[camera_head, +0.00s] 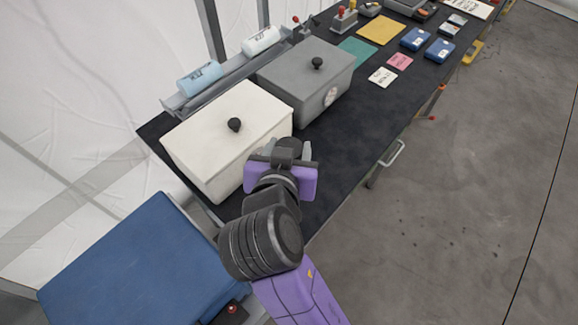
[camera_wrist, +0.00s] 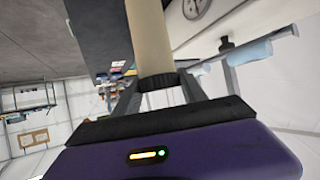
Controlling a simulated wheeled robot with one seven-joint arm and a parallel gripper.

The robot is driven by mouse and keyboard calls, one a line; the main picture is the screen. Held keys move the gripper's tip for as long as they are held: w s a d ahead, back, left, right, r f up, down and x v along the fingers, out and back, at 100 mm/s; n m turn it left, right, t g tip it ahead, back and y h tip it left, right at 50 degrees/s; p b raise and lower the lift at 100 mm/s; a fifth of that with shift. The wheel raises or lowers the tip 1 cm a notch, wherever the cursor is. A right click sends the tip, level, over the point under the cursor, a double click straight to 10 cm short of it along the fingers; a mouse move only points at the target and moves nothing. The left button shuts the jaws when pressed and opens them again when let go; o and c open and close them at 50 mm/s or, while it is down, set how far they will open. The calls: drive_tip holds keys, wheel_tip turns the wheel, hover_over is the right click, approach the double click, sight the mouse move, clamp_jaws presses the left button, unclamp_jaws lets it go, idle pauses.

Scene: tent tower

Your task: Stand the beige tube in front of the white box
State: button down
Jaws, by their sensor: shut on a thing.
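My gripper (camera_head: 285,155) is over the black table, close to the front right side of the white box (camera_head: 215,160). In the wrist view my gripper (camera_wrist: 157,88) is shut on the beige tube (camera_wrist: 149,40), a plain cylinder running up out of the top of that picture. Its far end is out of frame there. In the head view the tube is hidden behind my wrist, so I cannot tell whether it touches the table. The white box is closed, with a black knob on its lid.
A grey lidded box (camera_head: 305,80) stands beside the white box. Behind them a grey rack (camera_head: 220,85) holds a light blue roll (camera_head: 200,77) and a white roll (camera_head: 261,40). Cards and blue cases lie farther along the table. A blue surface (camera_head: 140,265) is at lower left.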

drive_tip(key=shift+f+p, duration=0.3)
drive_tip(key=shift+f, duration=3.5)
drive_tip(key=shift+f, duration=0.15)
drive_tip(key=c, duration=0.6)
unclamp_jaws()
drive_tip(key=shift+c, duration=0.2)
drive_tip(key=b+v, duration=0.2)
drive_tip(key=v, duration=1)
